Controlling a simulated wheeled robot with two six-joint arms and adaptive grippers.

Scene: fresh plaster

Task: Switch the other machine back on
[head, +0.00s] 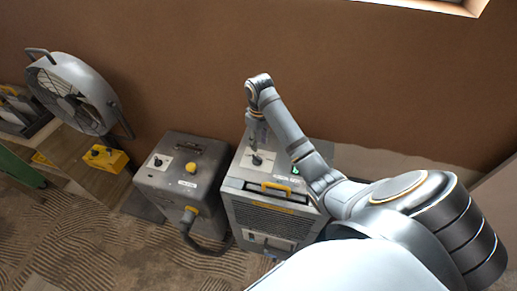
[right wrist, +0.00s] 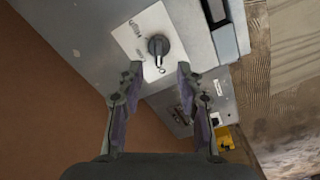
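Two grey machines stand side by side by the wall. The right machine (head: 272,216) has a yellow handle, a grille, a small green light (head: 295,170) and a dark rotary knob (head: 257,159) on top. My right gripper (head: 256,146) is over the right machine's knob, pointing down. My left gripper is not in view.
A drum fan (head: 72,92) and a yellow box (head: 105,157) stand on a wooden surface at left. A hose (head: 208,243) with a yellow fitting comes from the left machine's front. Patterned floor in front is mostly clear. The brown wall is close behind.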

